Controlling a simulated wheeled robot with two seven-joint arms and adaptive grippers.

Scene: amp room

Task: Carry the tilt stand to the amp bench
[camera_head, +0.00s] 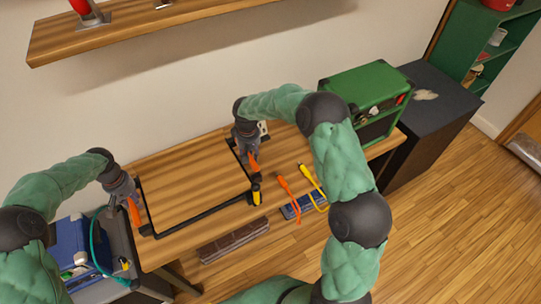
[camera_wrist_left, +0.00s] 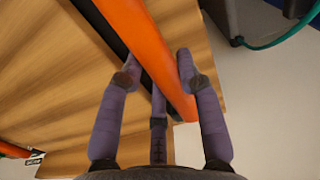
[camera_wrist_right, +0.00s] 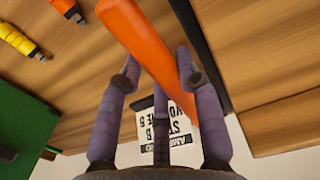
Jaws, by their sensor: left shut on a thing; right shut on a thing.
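The tilt stand (camera_head: 205,214) is a black tubular frame with orange grips, low over the wooden bench top (camera_head: 195,180). I cannot tell whether it touches the wood. My left gripper (camera_head: 134,207) is shut around the orange grip at its left side; this grip (camera_wrist_left: 150,50) also shows in the left wrist view. My right gripper (camera_head: 252,158) is shut around the orange grip at its right side, and that grip (camera_wrist_right: 150,50) shows in the right wrist view. Parts of the frame are hidden behind my grippers. A green amp (camera_head: 375,85) stands at the bench's right end.
Orange (camera_head: 287,188) and yellow (camera_head: 311,181) plugs lie on the bench's right part, by a blue item (camera_head: 292,211). A yellow-black piece (camera_head: 256,190) sits by the frame's corner. A white printed card (camera_wrist_right: 165,130) is behind my right gripper. A blue case (camera_head: 68,245) stands at left.

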